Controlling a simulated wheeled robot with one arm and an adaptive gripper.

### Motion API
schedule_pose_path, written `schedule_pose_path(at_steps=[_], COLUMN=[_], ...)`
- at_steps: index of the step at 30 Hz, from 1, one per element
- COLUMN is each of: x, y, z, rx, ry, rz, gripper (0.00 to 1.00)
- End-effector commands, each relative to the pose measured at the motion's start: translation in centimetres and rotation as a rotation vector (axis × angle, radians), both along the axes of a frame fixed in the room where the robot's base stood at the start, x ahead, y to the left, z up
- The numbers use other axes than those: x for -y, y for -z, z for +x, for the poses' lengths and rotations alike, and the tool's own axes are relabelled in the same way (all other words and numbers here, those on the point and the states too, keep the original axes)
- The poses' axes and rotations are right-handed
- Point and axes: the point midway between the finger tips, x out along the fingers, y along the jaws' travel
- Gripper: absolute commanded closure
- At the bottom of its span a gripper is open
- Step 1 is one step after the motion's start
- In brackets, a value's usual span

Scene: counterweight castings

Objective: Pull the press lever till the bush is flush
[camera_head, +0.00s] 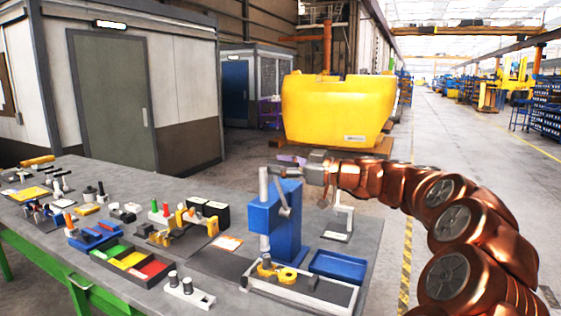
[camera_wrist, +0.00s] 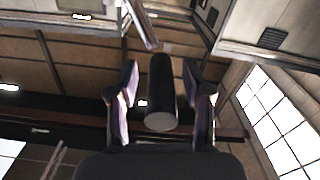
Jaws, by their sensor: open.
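The blue press (camera_head: 285,228) stands on the grey bench, with a silver ram (camera_head: 264,215) upright at its left side. Its thin metal lever (camera_head: 284,200) rises from a pivot on the press body. In the wrist view, the lever's dark cylindrical grip (camera_wrist: 161,95) lies between the fingers, end face towards the camera, with a gap on each side. My gripper (camera_head: 293,161) is open near the press's top; its purple-grey fingers flank the grip in the wrist view (camera_wrist: 162,108). A yellow fixture (camera_head: 285,275) sits under the ram. The bush is too small to make out.
A blue tray (camera_head: 338,266) lies right of the press, and a small white stand (camera_head: 342,218) behind it. Left on the bench are coloured bins (camera_head: 130,260) and several small fixtures. A large yellow casting (camera_head: 338,110) stands beyond the bench. The aisle at right is clear.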

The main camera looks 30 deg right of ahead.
Motion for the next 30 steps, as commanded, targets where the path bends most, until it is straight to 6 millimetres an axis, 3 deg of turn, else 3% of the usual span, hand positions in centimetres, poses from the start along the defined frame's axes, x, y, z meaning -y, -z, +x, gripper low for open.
schedule_pose_path(at_steps=[8, 22, 30], x=[-0.18, -0.18, -0.15], y=[0.01, -0.02, -0.04], z=[0.17, 0.15, 0.14], rx=[0.001, 0.001, 0.001], ry=[-0.002, -0.002, -0.002], rz=[-0.001, -0.001, -0.001], gripper=[0.50, 0.98, 1.00])
